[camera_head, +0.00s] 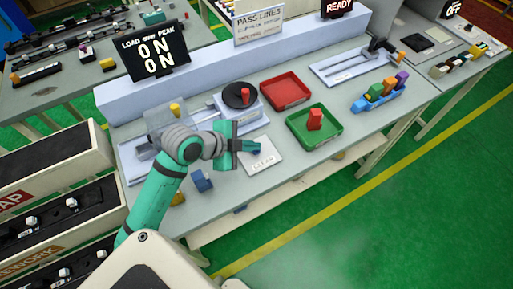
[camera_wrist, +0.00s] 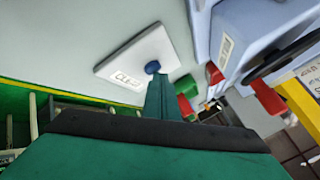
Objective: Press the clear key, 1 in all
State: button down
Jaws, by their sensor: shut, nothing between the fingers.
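The clear key is a pale plate (camera_head: 262,160) lettered CLEAR with a round blue button. It lies on the bench near the front edge. In the wrist view the plate (camera_wrist: 125,60) is tilted in the picture and the blue button (camera_wrist: 152,67) shows just past my fingertips. My gripper (camera_wrist: 160,79) is teal, shut and empty, its tips right at the button's edge in that view. In the head view my gripper (camera_head: 243,147) is over the plate's far left part and partly hides it. I cannot tell whether the tips touch the button.
A load display (camera_head: 155,50) reads 0N on both lines. Behind my gripper stands a fixture with a black disc (camera_head: 236,96) and red knob. A red tray (camera_head: 285,91), a green tray (camera_head: 296,129) with a red block, and a blue rack (camera_head: 375,101) stand to the right.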

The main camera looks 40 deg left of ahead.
jog(key=shift+r, duration=0.85)
jog(key=shift+r, duration=0.15)
jog(key=shift+r, duration=2.35)
